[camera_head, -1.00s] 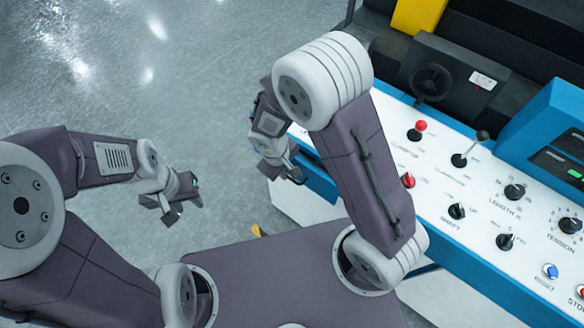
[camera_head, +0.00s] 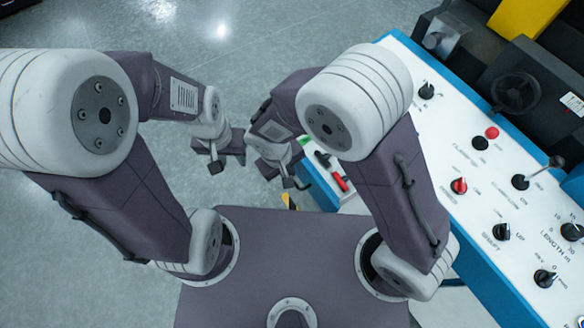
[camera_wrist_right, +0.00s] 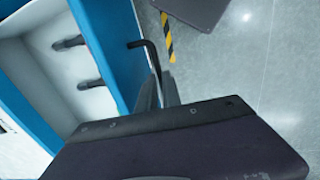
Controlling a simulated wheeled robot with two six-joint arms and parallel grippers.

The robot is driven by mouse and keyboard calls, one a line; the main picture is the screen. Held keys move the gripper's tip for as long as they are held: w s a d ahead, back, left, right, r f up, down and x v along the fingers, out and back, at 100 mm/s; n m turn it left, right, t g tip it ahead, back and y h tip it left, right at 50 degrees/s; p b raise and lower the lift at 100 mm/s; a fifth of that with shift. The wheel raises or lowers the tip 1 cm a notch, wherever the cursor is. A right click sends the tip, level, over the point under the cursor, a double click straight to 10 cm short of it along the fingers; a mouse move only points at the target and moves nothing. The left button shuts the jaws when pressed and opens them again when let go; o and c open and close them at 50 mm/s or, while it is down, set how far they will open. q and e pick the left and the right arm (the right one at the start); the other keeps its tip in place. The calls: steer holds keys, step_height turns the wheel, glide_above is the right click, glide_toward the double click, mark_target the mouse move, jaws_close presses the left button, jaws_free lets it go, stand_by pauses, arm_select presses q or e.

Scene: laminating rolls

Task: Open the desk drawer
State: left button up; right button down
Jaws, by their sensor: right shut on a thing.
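The desk drawer is pulled out, with its blue front (camera_wrist_right: 112,45) and white inside (camera_wrist_right: 55,85) showing in the right wrist view. In the head view, the open drawer (camera_head: 316,184) stands out from the white control desk (camera_head: 452,150). A black bent handle (camera_wrist_right: 149,52) is on its front. My right gripper (camera_wrist_right: 160,92) is shut on this handle; in the head view the gripper (camera_head: 290,177) is at the drawer front, its grip partly hidden. My left gripper (camera_head: 222,158) hangs away from the drawer, over the floor, with nothing seen in it; its opening is unclear.
Dark-handled tools (camera_wrist_right: 88,84) lie in the drawer; a red-handled one (camera_head: 339,181) shows in the head view. The desk top carries knobs and a lever (camera_head: 540,172). A yellow-black striped strip (camera_wrist_right: 167,38) marks the floor. Grey floor (camera_head: 230,60) beyond my arms is clear.

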stand_by(0.3)
steer(key=c, duration=1.5)
jaws_free()
steer(key=shift+r, duration=0.1)
steer(key=r+p, duration=0.2)
steer(key=r, duration=0.1)
steer(key=a+r+p, duration=0.1)
steer(key=r+p, duration=0.2)
steer(key=s+r+p, duration=0.1)
steer(key=r+p, duration=0.1)
steer(key=p, duration=0.1)
steer(key=shift+a+r, duration=0.2)
steer(key=shift+r, duration=0.2)
